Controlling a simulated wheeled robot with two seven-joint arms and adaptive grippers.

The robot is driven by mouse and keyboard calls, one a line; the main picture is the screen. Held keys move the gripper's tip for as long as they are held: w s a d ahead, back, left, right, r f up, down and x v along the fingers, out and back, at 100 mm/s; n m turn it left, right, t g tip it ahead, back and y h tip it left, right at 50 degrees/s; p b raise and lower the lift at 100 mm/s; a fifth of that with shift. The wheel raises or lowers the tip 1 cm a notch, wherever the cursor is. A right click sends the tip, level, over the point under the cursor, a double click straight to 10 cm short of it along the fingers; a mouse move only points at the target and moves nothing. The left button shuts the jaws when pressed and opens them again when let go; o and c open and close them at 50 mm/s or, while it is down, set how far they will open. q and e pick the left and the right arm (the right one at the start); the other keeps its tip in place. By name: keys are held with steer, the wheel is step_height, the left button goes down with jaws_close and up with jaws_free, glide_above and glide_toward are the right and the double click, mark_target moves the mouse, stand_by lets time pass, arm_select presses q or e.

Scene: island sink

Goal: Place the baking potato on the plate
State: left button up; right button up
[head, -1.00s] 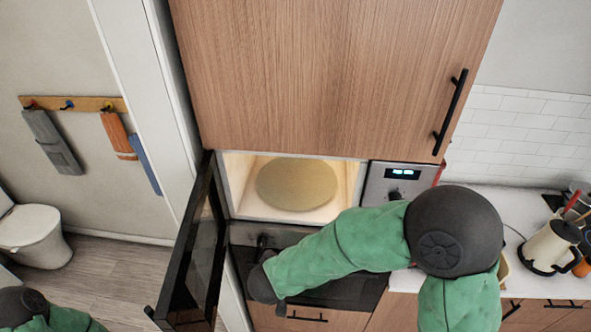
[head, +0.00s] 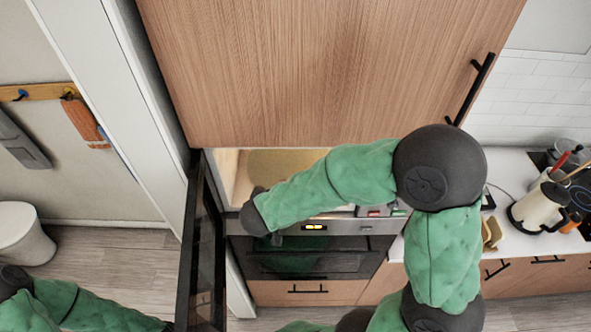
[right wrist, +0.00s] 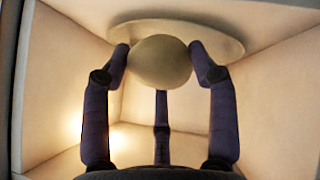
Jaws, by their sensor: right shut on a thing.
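A pale, rounded, yellow-brown thing, which looks like the baking potato (right wrist: 160,66), is between the fingertips of my right gripper (right wrist: 161,52) in the right wrist view. The gripper is shut on it. Behind it in that view is a pale round disc (right wrist: 228,44), inside a lit white box. In the head view this disc (head: 282,163) lies in the open microwave, partly hidden by my right arm; I cannot tell whether it is the plate or a turntable. My right wrist is at the microwave opening. My left gripper is out of view.
The microwave's dark door (head: 206,250) stands open on the left. An oven (head: 318,262) is below, a wooden cabinet (head: 320,75) above. On the right counter are a cream kettle (head: 542,208) and utensils.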

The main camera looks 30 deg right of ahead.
steer(key=w+d, duration=0.8)
steer(key=shift+w+d, duration=0.2)
steer(key=shift+d, duration=0.05)
steer(key=shift+w+d+f, duration=0.15)
steer(key=shift+d+f, duration=0.05)
steer(key=shift+f, duration=0.15)
step_height(320, 180, down, 3)
steer(key=shift+b, duration=0.4)
steer(key=o, duration=1.3)
steer(key=shift+f, duration=0.15)
steer(key=shift+o, duration=0.2)
